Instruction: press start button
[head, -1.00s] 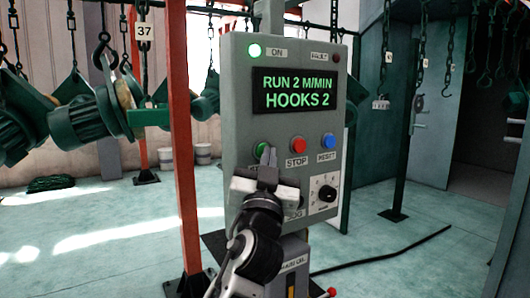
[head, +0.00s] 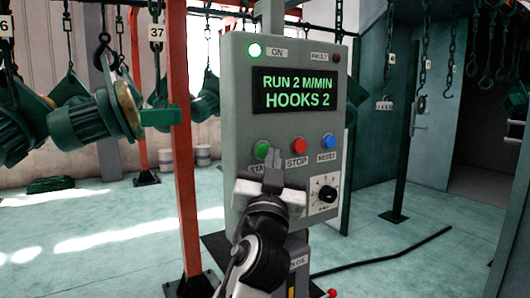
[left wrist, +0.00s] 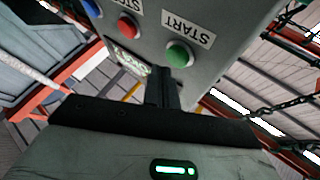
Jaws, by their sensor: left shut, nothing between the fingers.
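The green start button (head: 263,149) is on the grey control panel (head: 240,120), at the left of a row of three buttons. It also shows in the left wrist view (left wrist: 179,54) beside its START label. My left gripper (head: 273,158) is shut and empty, just below and right of the green button in the head view. In the left wrist view its fingertips (left wrist: 162,78) point at the panel close to the button, and a small gap seems to lie between them. The display (head: 296,92) reads RUN 2 M/MIN, HOOKS 2. My right gripper is not in view.
A red stop button (head: 298,145) and a blue reset button (head: 329,141) sit to the right of the green one. A black knob (head: 327,193) is below. An orange post (head: 185,150) stands left of the panel. Green motors (head: 95,118) hang at the left.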

